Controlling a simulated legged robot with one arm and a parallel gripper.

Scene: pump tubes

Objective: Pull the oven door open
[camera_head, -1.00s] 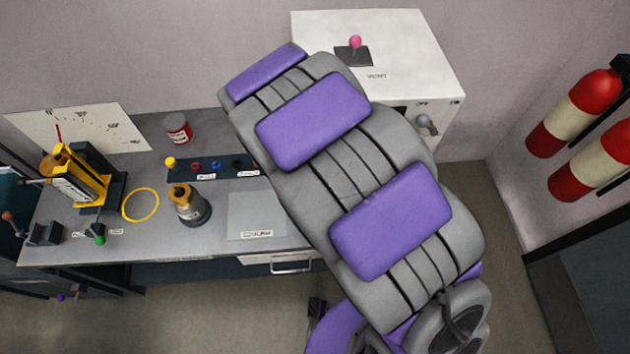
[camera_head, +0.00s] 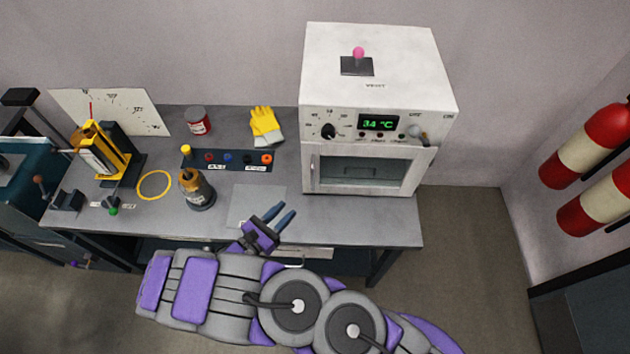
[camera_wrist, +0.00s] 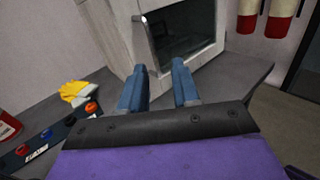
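The white oven (camera_head: 325,65) stands at the right end of the bench. Its door (camera_head: 405,175), with a dark window, looks closed, and a vertical metal handle (camera_head: 312,172) is on the door's left side. The oven also shows in the wrist view (camera_wrist: 105,30).
A control strip with several knobs (camera_head: 235,160), yellow gloves (camera_head: 265,125), a red can (camera_head: 197,121) and a brown bottle (camera_head: 196,190) are on the bench (camera_head: 345,226) left of the oven. Fire extinguishers (camera_head: 585,145) hang on the right wall. The floor right of the bench is clear.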

